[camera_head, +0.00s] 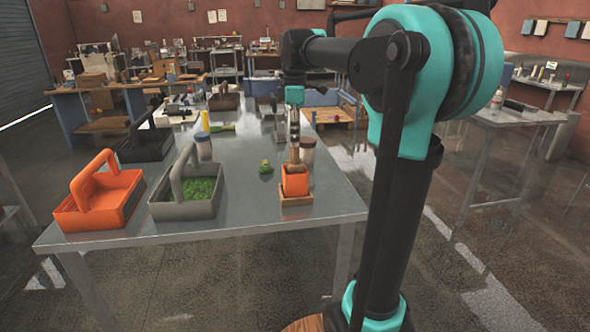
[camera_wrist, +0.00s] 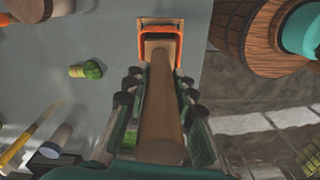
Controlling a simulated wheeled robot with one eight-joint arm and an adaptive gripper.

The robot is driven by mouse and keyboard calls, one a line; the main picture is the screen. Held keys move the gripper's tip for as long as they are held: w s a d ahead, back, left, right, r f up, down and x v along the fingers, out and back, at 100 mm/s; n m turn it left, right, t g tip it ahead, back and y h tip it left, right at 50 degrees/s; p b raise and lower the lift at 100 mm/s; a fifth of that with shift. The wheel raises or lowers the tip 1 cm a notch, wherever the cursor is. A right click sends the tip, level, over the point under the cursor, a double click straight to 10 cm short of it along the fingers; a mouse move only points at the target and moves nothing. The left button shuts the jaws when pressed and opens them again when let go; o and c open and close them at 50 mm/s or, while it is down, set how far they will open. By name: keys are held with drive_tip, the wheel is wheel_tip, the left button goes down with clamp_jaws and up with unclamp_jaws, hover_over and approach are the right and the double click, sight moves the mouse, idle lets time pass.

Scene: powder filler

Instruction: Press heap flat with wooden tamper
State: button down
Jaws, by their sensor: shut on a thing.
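My gripper (camera_head: 294,130) points down over the metal table and is shut on the wooden tamper (camera_head: 294,157). In the wrist view, the tamper (camera_wrist: 160,110) runs lengthwise between the finger pads of my gripper (camera_wrist: 158,80). Its far end is at the orange container (camera_head: 295,181), whose orange rim (camera_wrist: 160,29) frames it in the wrist view. The container sits in a light wooden box (camera_head: 297,201) near the table's front right. No heap shows inside the container; the tamper covers the opening, and I cannot tell whether it touches anything there.
A grey caddy (camera_head: 160,210) with green contents and an orange caddy (camera_head: 125,203) stand to the left. A small green-topped item (camera_head: 266,168) lies nearby. The table's right edge is close.

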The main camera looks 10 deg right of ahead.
idle(0.3)
drive_tip(key=shift+r, duration=2.5)
